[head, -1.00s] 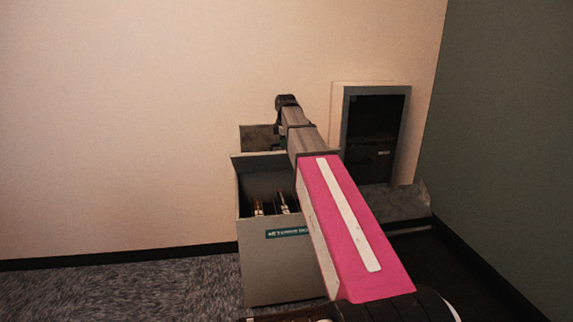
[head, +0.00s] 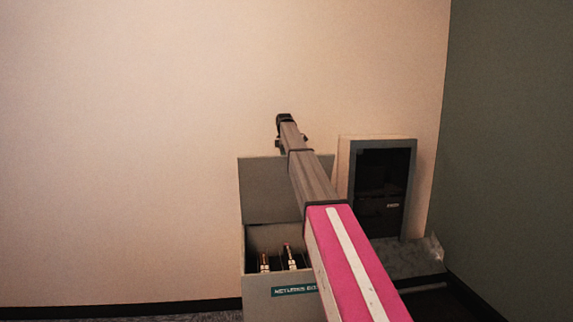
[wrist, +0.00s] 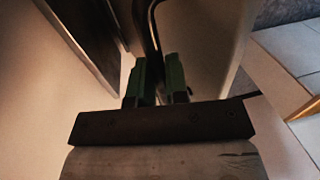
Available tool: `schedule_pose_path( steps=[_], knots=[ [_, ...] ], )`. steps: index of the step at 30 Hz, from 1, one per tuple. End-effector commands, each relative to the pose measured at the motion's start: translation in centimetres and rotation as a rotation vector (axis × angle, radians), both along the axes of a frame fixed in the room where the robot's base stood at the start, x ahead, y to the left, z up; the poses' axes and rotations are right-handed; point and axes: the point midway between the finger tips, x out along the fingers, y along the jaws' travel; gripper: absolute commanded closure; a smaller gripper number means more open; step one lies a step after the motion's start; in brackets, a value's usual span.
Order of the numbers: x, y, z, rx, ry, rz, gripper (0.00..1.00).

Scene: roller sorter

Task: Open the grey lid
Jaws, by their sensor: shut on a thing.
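The grey lid (head: 265,187) stands raised, roughly upright, at the back of a grey box (head: 258,300) in the head view. The box's mouth is uncovered, and my arm covers the right part of lid and box. In the wrist view the two green fingers of my gripper (wrist: 158,80) are shut on a dark bent bar (wrist: 151,35), which looks like the lid's handle. In the head view the far end of my arm is above the lid's top edge; the fingers are hidden there.
Several upright items (head: 288,257) are inside the box, and a teal label (head: 292,291) is on its front. A grey-framed dark cabinet (head: 383,185) stands at right against the beige wall (head: 120,150). A green wall (head: 510,160) bounds the right side.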

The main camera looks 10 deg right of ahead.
Motion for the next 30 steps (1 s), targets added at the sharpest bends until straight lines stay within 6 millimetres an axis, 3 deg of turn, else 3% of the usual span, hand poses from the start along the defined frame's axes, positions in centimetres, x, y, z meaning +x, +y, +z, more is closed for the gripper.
schedule_pose_path(
  steps=[4,17,18,20,30],
  knots=[
    [1.24,0.03,-0.36,0.002,0.019,0.005,1.0],
    [1.28,0.05,-0.41,0.003,0.028,0.006,1.0],
    [1.28,0.05,-0.41,0.003,0.028,0.006,0.79],
    [1.27,0.05,-0.38,0.002,0.027,0.005,0.6],
    [0.91,0.02,-0.08,0.001,0.025,0.002,0.6]
  ],
)
